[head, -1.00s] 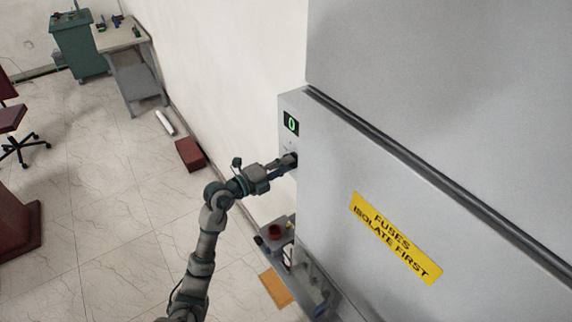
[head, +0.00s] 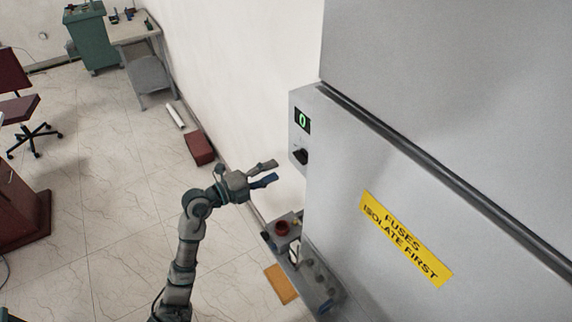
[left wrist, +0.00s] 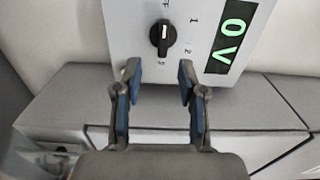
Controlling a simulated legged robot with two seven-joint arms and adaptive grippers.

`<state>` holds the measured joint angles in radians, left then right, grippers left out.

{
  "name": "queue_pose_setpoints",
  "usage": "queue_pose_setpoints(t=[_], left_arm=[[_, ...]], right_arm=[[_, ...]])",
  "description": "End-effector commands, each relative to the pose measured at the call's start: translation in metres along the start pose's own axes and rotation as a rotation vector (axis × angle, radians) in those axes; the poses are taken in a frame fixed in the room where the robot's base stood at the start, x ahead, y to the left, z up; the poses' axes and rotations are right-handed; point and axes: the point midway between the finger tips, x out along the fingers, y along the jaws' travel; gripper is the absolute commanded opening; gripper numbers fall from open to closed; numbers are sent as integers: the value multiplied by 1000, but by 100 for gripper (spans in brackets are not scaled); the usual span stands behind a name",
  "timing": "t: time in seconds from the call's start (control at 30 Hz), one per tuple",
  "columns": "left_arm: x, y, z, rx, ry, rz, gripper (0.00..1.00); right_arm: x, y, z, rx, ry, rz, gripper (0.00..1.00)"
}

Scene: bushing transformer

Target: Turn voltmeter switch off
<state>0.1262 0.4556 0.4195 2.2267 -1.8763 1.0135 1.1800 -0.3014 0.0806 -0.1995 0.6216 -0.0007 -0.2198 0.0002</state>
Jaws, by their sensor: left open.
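The voltmeter switch is a black rotary knob (head: 300,156) on the narrow side face of the grey cabinet, below a green-lit display (head: 303,120). In the left wrist view the knob (left wrist: 162,37) has a white pointer line and position marks around it, and the display (left wrist: 232,38) reads 0 V. My left gripper (head: 270,172) is open and empty, to the left of the knob and apart from it. In the left wrist view its blue-padded fingers (left wrist: 158,88) stand spread below the knob. My right gripper is not in view.
The grey cabinet (head: 450,160) fills the right side, with a yellow fuse label (head: 405,238). A lower control box with a red button (head: 282,228) juts out below my left gripper. A red box (head: 199,148) lies on the floor by the wall.

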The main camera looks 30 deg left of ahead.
Motion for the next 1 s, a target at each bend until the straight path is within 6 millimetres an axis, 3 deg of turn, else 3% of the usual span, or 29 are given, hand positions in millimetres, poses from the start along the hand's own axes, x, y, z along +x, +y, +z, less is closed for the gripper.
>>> queue_pose_setpoints(t=[0.1, 0.3, 0.83, 1.0], left_arm=[[-20, 2, 1, -2, -1, 4, 41], [-36, 1, 1, 0, 0, 2, 41], [-36, 1, 0, -1, 2, 0, 41], [-31, -12, -20, -36, 48, -141, 41]], right_arm=[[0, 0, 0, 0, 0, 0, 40], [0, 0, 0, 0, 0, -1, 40], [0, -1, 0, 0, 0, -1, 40], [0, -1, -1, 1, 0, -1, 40]])
